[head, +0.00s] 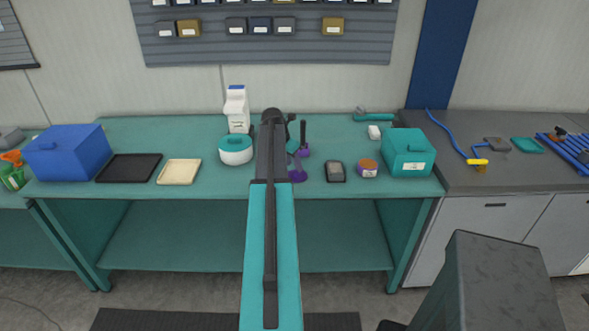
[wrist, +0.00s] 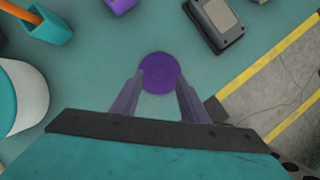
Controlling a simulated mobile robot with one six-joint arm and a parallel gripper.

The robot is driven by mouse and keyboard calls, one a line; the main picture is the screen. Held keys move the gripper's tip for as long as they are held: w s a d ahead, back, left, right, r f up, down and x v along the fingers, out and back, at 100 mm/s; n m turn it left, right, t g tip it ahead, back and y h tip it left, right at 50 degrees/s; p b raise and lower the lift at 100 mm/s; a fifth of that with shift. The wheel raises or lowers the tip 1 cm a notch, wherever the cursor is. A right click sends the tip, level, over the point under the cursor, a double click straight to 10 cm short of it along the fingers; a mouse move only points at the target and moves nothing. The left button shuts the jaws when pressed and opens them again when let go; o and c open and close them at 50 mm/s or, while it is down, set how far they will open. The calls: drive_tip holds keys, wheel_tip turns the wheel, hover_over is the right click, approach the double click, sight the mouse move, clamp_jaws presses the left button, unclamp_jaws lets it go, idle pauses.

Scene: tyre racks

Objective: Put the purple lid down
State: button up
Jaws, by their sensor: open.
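The purple lid (wrist: 160,73) is a small round disc that appears to lie flat on the teal bench top. In the head view the purple lid (head: 298,176) shows just right of my arm, near the bench's front edge. My gripper (wrist: 158,84) is open, with its two fingertips on either side of the lid in the wrist view. I cannot tell whether the fingers touch the lid. In the head view my gripper is mostly hidden by my arm.
A white pot with a teal lid (head: 236,150) stands left of my arm. A grey device (head: 336,171) and a purple-orange pot (head: 367,168) sit to the right. A teal box (head: 408,152) is farther right. A cream tray (head: 179,172) lies left.

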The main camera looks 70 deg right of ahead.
drive_tip(key=b+v, duration=0.1)
drive_tip(key=v, duration=0.7)
drive_tip(key=shift+b, duration=0.3)
drive_tip(key=shift+a+r, duration=0.1)
idle(0.5)
